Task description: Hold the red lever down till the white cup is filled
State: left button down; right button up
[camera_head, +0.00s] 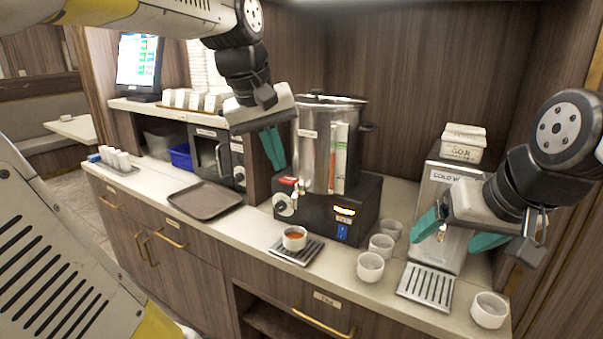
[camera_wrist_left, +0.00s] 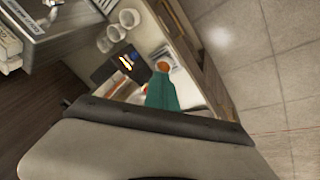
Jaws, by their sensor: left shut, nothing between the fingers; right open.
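The red lever (camera_head: 288,180) is on the front of the steel urn (camera_head: 318,150), above its tap. The white cup (camera_head: 295,245) stands upright on the small drip tray (camera_head: 305,253) below the tap, with orange-brown liquid inside. The cup also shows in the left wrist view (camera_wrist_left: 161,72), beyond my fingertips. My left gripper (camera_head: 276,164) is shut and empty, its teal fingers just above and left of the lever; whether they touch it I cannot tell. My right gripper (camera_head: 456,232) is open and empty, in front of the cold water dispenser (camera_head: 432,190).
Several empty white cups (camera_head: 370,267) stand to the right of the tray and by a second drip tray (camera_head: 425,286). A brown tray (camera_head: 203,201) lies left of the urn. A monitor (camera_head: 138,61) stands at the back left. The counter's front edge is close to the cups.

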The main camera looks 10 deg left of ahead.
pick_arm(q)
jog(key=w+a+r+n+g, duration=0.15)
jog(key=w+r+n, duration=0.25)
jog(key=w, duration=0.4)
jog(key=r+n+g+y, duration=0.1)
jog(key=n+g+y, duration=0.15)
jog(key=n, duration=0.35)
send_over(289, 179)
jog(key=shift+h, duration=0.35)
notch_tip(289, 179, down, 14)
